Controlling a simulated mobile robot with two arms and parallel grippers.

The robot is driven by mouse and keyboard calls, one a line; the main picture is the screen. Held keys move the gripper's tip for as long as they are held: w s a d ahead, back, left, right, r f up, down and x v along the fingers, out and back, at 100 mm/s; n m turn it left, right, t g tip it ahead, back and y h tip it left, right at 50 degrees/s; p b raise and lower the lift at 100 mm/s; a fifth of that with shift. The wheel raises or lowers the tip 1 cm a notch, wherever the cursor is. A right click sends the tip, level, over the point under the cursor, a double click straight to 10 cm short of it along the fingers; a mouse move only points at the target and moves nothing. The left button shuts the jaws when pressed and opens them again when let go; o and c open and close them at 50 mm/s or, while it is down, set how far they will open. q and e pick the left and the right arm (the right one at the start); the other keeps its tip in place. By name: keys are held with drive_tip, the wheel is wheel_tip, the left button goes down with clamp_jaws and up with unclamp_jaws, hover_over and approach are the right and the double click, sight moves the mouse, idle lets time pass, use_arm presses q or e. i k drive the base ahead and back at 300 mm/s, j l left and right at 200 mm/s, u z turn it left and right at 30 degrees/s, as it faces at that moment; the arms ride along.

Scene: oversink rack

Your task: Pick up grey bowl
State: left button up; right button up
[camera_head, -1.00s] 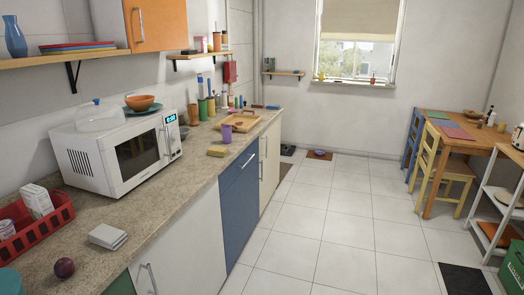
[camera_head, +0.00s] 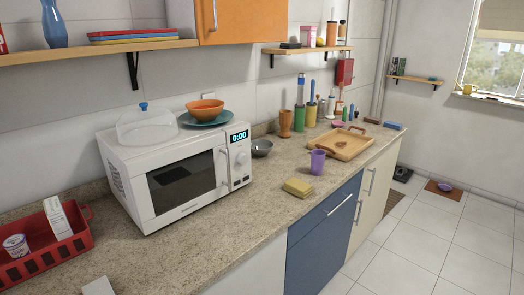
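A grey bowl (camera_head: 262,147) sits on the speckled countertop, just right of the white microwave (camera_head: 180,168) and near the wall. It is upright and looks empty. The microwave's right front corner stands close beside it. Neither of my grippers shows in the head view.
An orange bowl (camera_head: 206,109) on a teal plate (camera_head: 206,118) and a clear dome (camera_head: 146,125) stand on the microwave. A purple cup (camera_head: 318,161), yellow sponge (camera_head: 297,187) and wooden tray (camera_head: 345,144) lie to the right. A wall shelf (camera_head: 100,50) hangs above. Front counter is mostly clear.

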sight(260, 148)
drive_tip(key=i+l, duration=1)
